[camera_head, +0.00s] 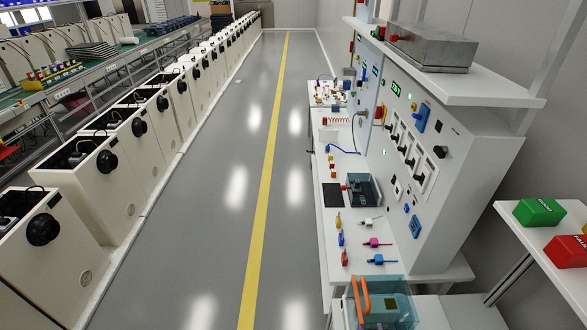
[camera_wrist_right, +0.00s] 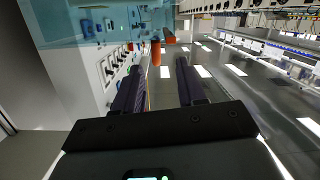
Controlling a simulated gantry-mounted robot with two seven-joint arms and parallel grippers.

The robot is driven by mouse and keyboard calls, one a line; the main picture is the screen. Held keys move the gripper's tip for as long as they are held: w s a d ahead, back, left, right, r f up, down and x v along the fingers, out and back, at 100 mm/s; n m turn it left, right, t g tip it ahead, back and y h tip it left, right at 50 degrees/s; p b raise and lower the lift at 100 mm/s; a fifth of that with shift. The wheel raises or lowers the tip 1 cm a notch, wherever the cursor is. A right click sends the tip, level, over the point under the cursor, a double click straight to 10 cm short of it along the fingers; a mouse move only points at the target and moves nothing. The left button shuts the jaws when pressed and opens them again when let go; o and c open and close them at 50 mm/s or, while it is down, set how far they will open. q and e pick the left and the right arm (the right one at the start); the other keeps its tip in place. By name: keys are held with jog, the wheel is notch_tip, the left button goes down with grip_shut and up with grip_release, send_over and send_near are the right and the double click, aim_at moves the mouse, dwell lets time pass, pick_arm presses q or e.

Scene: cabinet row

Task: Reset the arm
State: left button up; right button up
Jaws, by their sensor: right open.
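My right gripper (camera_wrist_right: 158,68) shows in the right wrist view as two long dark fingers. They are spread apart with nothing gripped between them. An orange part (camera_wrist_right: 156,53) appears beyond the fingertips, apart from them as far as I can tell. A see-through teal panel (camera_wrist_right: 80,22) fills the upper left of that view. I cannot make out either gripper in the head view. My left gripper is in neither view.
The white workbench (camera_head: 335,265) with its switch panel (camera_head: 405,150) stands on the right. A see-through teal box (camera_head: 405,292) with orange handles (camera_head: 361,300) sits at its front. White cabinets (camera_head: 95,190) line the left. The grey aisle (camera_head: 205,225) between is clear.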

jog(key=s+r+g+y, duration=0.1)
jog(key=s+r+g, duration=0.1)
jog(key=s+g, duration=0.6)
jog(key=s+r+g, duration=0.3)
jog(key=s+g, duration=0.1)
jog(key=s, duration=0.9)
notch_tip(320, 180, up, 15)
jog(key=p, duration=1.5)
jog(key=shift+w+a+n, duration=0.25)
jog(key=shift+a+n, duration=0.05)
jog(key=shift+n, duration=0.1)
jog(key=shift+f, duration=0.1)
